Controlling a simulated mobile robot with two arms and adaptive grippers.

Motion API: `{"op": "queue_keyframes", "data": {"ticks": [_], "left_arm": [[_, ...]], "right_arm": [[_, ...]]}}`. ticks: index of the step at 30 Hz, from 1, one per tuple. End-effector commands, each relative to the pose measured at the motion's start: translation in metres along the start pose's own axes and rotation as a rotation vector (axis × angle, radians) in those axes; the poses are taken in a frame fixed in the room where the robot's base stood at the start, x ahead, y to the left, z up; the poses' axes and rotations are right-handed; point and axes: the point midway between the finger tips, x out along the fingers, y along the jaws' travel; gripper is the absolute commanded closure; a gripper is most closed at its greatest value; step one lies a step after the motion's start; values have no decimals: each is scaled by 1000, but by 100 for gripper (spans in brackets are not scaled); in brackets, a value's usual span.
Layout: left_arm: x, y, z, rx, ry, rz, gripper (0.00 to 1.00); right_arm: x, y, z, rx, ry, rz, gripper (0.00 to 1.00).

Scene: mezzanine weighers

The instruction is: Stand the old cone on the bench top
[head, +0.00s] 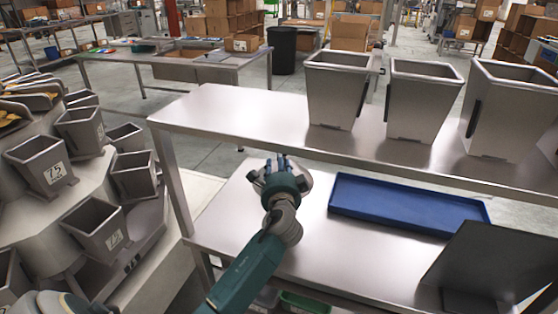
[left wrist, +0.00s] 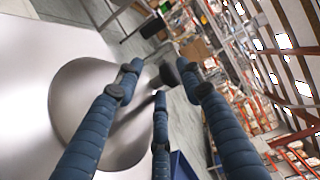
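My left gripper (head: 280,164) is over the lower bench top (head: 240,225), left of a blue tray. In the left wrist view its three blue-grey fingers (left wrist: 160,80) are spread. A grey, shiny, round cone (left wrist: 75,95) shows behind them, with a dark knob (left wrist: 168,75) between the fingertips. Gaps show between the knob and the two outer fingertips. In the head view the hand mostly hides the cone. Whether the cone touches the bench is not clear. My right gripper is not in view.
The blue tray (head: 340,208) lies empty on the bench. A raised steel shelf (head: 230,110) with three grey hoppers (head: 335,90) runs behind. A dark panel (head: 480,255) stands at the right. Several weigher buckets (head: 103,228) crowd the left. Bare bench lies in front of the tray.

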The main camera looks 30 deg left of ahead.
Motion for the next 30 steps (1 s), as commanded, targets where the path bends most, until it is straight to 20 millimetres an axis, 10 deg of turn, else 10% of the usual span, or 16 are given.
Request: {"op": "queue_keyframes", "data": {"ticks": [8,21,30], "left_arm": [[-9,-4,-1,1,3,-5,62],[-96,-4,0,-1,2,-5,62],[-120,-4,0,0,1,-9,62]], "right_arm": [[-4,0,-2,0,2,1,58],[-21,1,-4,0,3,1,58],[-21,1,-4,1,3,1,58]]}}
